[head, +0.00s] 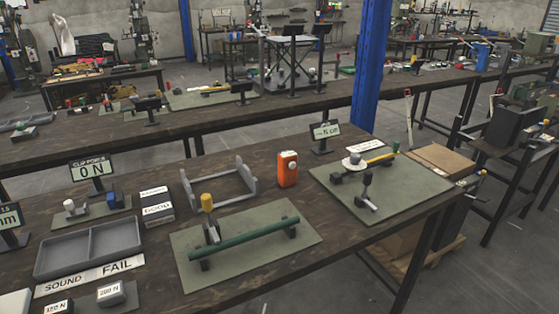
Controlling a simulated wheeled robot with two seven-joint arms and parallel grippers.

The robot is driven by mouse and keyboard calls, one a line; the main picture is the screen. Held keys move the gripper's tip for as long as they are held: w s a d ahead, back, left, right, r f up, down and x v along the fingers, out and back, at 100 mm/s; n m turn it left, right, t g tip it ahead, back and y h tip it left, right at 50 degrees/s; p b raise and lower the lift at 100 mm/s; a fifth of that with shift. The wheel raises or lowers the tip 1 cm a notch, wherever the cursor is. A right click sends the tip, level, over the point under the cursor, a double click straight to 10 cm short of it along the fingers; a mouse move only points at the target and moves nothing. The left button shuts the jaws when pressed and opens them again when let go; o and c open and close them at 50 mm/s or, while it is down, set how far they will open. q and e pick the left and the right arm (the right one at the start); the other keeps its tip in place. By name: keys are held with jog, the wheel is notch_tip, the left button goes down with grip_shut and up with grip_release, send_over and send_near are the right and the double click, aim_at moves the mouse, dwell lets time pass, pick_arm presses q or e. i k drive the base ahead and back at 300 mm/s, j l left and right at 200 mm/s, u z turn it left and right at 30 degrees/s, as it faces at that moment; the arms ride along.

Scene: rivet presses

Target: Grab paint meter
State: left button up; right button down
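An orange handheld device (288,169), which looks like the paint meter, stands upright on the dark wooden bench near the middle of the head view. It has a small pale patch on its front face. It stands just right of a grey U-shaped cradle (222,194) and apart from it. Neither of my grippers shows in the head view.
A green mat (190,269) with a green tube (245,239) lies in front of the device. Another mat (425,185) with a fixture lies to its right. A small display (325,131) stands behind it. A grey two-part tray (125,236) is at left. Bare bench surrounds the device.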

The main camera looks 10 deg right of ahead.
aim_at(286, 177)
jog(key=i+l+u, duration=0.15)
jog(key=l+u, duration=0.2)
jog(key=l, duration=1.2)
jog(key=l+u, duration=0.3)
jog(key=l, duration=1.25)
